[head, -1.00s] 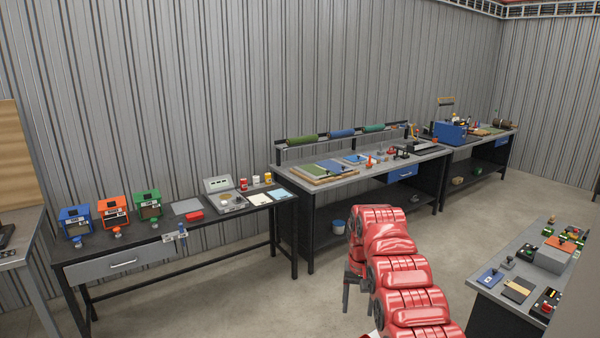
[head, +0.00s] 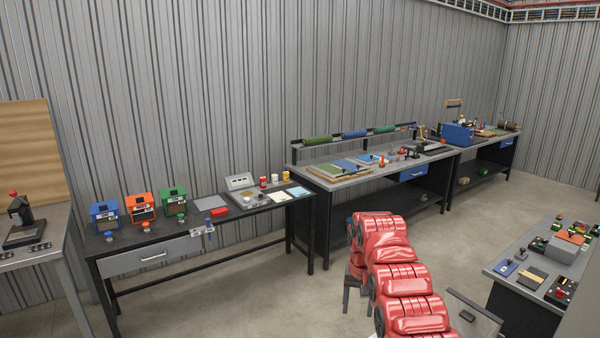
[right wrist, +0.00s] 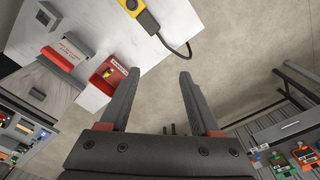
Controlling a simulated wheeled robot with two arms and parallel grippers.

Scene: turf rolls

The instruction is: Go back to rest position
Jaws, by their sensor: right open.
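My right arm, red, rises from the lower edge of the head view. Its gripper (head: 354,292) hangs partly hidden behind the arm, over open floor in front of the benches. In the right wrist view the two dark fingers (right wrist: 160,75) stand wide apart with nothing between them. My left gripper is not in view. The turf rolls, green (head: 317,141), blue (head: 354,134) and teal (head: 384,129), lie on a rail above the middle bench (head: 312,182), well away from the gripper.
The left bench (head: 240,221) carries blue (head: 104,215), orange (head: 140,207) and green (head: 174,200) boxes. A side table (head: 25,254) with a black press (head: 22,222) stands far left. A bench (head: 520,285) with small devices stands at right. Concrete floor (head: 250,305) is clear between them.

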